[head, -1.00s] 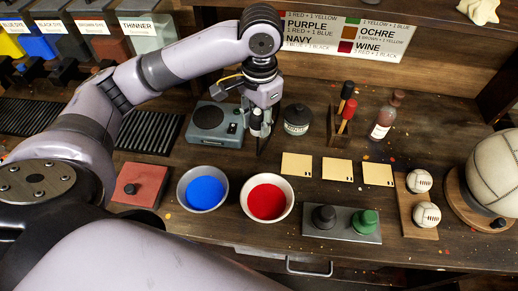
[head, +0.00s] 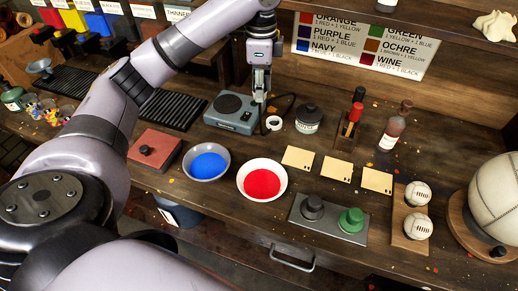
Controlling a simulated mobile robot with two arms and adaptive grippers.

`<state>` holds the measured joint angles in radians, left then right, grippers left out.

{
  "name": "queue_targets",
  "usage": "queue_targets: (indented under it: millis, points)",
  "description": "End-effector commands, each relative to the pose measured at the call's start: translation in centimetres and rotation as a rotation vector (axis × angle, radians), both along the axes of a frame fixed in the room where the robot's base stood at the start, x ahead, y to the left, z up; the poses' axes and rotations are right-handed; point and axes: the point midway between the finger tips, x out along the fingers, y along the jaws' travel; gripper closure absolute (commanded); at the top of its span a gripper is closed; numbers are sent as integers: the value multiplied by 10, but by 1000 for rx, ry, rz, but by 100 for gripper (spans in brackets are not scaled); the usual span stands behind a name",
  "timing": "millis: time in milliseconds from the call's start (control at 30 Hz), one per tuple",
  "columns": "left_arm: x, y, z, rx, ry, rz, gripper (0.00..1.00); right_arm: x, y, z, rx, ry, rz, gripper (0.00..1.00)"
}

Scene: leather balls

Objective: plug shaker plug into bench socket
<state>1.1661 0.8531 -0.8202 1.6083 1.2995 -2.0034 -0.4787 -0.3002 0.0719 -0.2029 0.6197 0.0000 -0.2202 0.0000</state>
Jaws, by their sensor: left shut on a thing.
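The shaker (head: 229,119), a grey-blue box with a dark round top, stands at the back of the bench. My left gripper (head: 260,96) points down just right of it. It is shut on the shaker plug, which is small and mostly hidden between the fingers. A dark cord (head: 287,106) curves on the bench just right of the fingers. A small white round piece with a dark centre (head: 274,123), which looks like the bench socket, sits below and right of the fingertips. The plug appears apart from it. My right gripper is out of view.
A blue bowl (head: 208,161) and a red bowl (head: 262,180) are in front. Cards, a brush holder (head: 349,135) and a bottle (head: 394,130) are further right. A shelf edge hangs above the back.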

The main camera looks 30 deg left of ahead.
Motion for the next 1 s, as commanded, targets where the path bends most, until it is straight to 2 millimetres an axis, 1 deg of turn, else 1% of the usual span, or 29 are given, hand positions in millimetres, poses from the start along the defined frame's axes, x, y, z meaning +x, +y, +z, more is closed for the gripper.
queue_targets:
  millis: [67,167,267,500,600,700,867,967,1000]
  points:
    - [0,0,-2,0,0,0,96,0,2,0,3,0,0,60]
    - [-1,0,-14,2,5,1,96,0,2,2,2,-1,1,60]
    - [-2,0,-37,1,6,0,96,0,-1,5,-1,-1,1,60]
    - [-2,0,-102,1,6,2,96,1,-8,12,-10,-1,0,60]
    - [-2,0,-126,2,5,1,96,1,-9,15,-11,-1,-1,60]
    - [-2,-1,-144,1,3,1,96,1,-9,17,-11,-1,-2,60]
    - [-1,-1,-158,1,0,1,96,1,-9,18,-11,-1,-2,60]
    - [-2,-1,-170,1,3,0,96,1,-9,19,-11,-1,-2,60]
    - [-2,-1,-174,0,4,1,96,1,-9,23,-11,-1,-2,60]
